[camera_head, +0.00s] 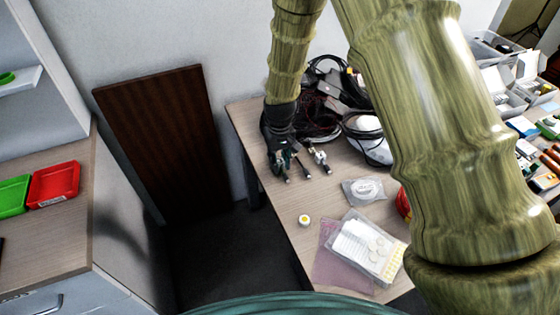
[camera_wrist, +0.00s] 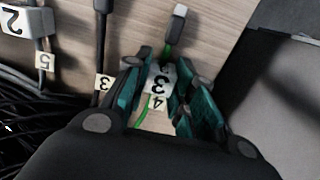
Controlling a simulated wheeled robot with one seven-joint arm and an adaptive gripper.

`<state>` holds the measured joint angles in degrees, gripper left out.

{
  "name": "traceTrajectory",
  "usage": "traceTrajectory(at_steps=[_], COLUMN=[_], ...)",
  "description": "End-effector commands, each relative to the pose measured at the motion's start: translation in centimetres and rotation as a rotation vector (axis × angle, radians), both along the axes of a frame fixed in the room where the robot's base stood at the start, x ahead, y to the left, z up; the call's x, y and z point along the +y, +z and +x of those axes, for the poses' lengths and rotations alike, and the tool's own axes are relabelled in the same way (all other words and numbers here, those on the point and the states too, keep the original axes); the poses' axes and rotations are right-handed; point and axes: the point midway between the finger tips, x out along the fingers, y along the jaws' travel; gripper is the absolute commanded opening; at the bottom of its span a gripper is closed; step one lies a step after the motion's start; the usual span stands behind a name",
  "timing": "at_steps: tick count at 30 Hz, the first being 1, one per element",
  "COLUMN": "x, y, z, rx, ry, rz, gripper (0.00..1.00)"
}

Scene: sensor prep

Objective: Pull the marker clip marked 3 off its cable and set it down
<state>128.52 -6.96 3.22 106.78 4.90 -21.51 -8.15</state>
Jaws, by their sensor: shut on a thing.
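The marker clip marked 3 (camera_wrist: 161,79) is white and sits between the green fingers of my gripper (camera_wrist: 163,84) in the wrist view. It lies in line with a green cable (camera_wrist: 145,108). The fingers hide whether it still wraps the cable. The cable carries a smaller tag marked 4 (camera_wrist: 157,103) and ends in a dark plug (camera_wrist: 174,32) with a light tip. In the head view my gripper (camera_head: 283,165) is low over the table's left end, and the clip cannot be made out.
A black cable (camera_wrist: 101,45) tagged 3 lies to the left. Beyond it is a clip marked 2 (camera_wrist: 14,20) on a cable tagged 5. Black cables pile up behind. A clear bag (camera_head: 362,189) and a plastic case (camera_head: 366,248) lie nearer on the table (camera_head: 290,215), which has bare space.

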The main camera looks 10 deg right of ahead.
Motion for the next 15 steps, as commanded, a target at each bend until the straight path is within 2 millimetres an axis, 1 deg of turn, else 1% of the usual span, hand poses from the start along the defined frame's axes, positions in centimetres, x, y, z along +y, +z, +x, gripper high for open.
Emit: traceTrajectory(at_steps=[15], x=[0.0], y=[0.85], z=[0.0], rx=[0.0], ry=[0.0], rz=[0.0], gripper=[0.0])
